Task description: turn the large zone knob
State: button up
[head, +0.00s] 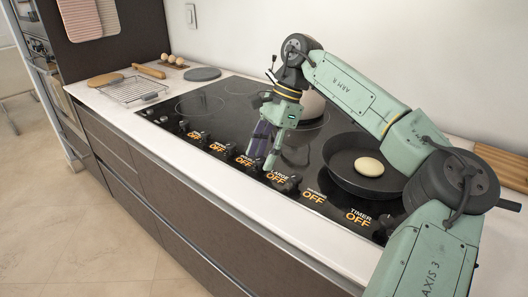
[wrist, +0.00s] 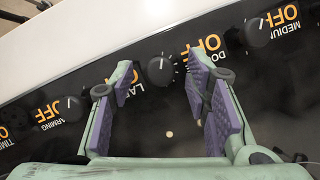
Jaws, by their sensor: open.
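The large zone knob (wrist: 160,70) is a black dial with a white pointer line on the cooktop's front control strip. Its LARGE label (wrist: 139,84) is partly covered by a finger in the wrist view; the LARGE OFF label (head: 277,177) shows in the head view. My gripper (wrist: 160,73) is open and points down at the strip, its two purple-padded fingers on either side of this knob with gaps visible. The gripper (head: 262,148) hides the knob in the head view. I cannot tell the exact height of the fingertips above the panel.
A neighbouring knob (wrist: 75,106) stands beside the WARMING label, and another knob (wrist: 256,34) is on the other side. A dark pan (head: 340,180) with a pale round item sits at the right. A wire rack (head: 132,90) lies at the left.

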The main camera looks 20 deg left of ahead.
jog(key=shift+c, duration=0.6)
grip_shut()
jog(key=shift+m, duration=0.4)
jog(key=m+b, duration=0.1)
jog(key=m+t+y+b, duration=0.1)
jog(key=m, duration=0.1)
jog(key=shift+s+d+f+m, duration=0.15)
jog(key=shift+m, duration=0.15)
jog(key=m+t+b, duration=0.2)
jog(key=m+b, duration=0.1)
jog(key=m, duration=0.1)
jog(key=shift+s+m, duration=0.15)
jog(key=shift+m, duration=0.15)
jog(key=m+t+b, duration=0.1)
jog(key=m+b, duration=0.1)
jog(key=m, duration=0.2)
jog(key=shift+s+t+b, duration=0.15)
jog(key=shift+t+b, duration=0.2)
jog(key=shift+t, duration=0.05)
jog(key=m+t+b, duration=0.1)
jog(key=m+b, duration=0.1)
jog(key=m, duration=0.2)
jog(key=shift+s+m+h, duration=0.15)
jog(key=shift+m+h, duration=0.15)
